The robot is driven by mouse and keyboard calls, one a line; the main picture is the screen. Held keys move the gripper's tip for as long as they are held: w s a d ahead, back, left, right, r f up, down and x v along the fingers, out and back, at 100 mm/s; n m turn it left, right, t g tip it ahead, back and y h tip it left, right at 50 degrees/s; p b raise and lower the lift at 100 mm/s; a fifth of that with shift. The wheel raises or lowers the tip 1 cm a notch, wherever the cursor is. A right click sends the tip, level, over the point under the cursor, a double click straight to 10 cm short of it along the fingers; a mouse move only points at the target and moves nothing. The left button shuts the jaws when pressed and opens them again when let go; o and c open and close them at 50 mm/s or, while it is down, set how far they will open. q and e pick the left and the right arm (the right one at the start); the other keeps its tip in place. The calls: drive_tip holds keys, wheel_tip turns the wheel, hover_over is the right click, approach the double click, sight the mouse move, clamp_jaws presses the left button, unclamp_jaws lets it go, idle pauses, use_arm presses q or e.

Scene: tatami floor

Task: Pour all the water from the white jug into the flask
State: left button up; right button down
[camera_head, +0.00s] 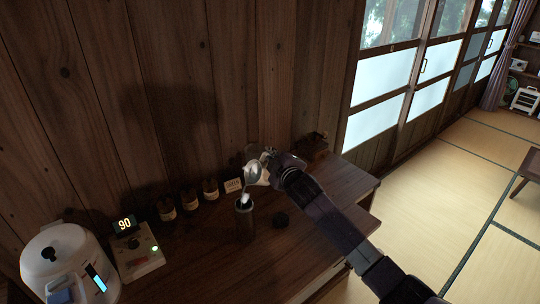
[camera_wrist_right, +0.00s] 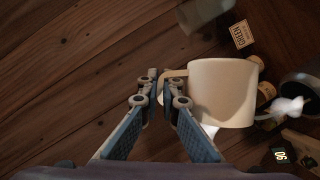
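The white jug (camera_head: 254,173) is tilted over the dark flask (camera_head: 245,222), which stands upright on the wooden counter. My right gripper (camera_head: 268,157) is above and to the right of the flask, holding the jug. In the right wrist view, the fingers of the gripper (camera_wrist_right: 160,88) are closed on the handle of the jug (camera_wrist_right: 222,92). Something white, apparently water, shows at the flask mouth (camera_head: 243,200) and beside the jug (camera_wrist_right: 288,108). The inside of the flask and its water level are hidden. My left gripper is not in view.
A dark round cap (camera_head: 281,220) lies right of the flask. Several brown jars (camera_head: 189,199) and a labelled card (camera_head: 232,185) stand along the wall. A scale-like device (camera_head: 137,251) with a "90" display and a white kettle (camera_head: 68,262) are at left.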

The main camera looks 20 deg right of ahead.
drive_tip(key=shift+s+a+r+n+t+b, duration=0.3)
drive_tip(key=shift+a+r+n+t+b, duration=0.1)
drive_tip(key=shift+a+r+n+b, duration=0.5)
idle(1.6)
drive_tip(key=shift+s+a+r+n+t+h+b, duration=0.3)
drive_tip(key=shift+a+r+n+t+h+b, duration=0.25)
drive_tip(key=shift+a+n, duration=0.3)
idle(1.7)
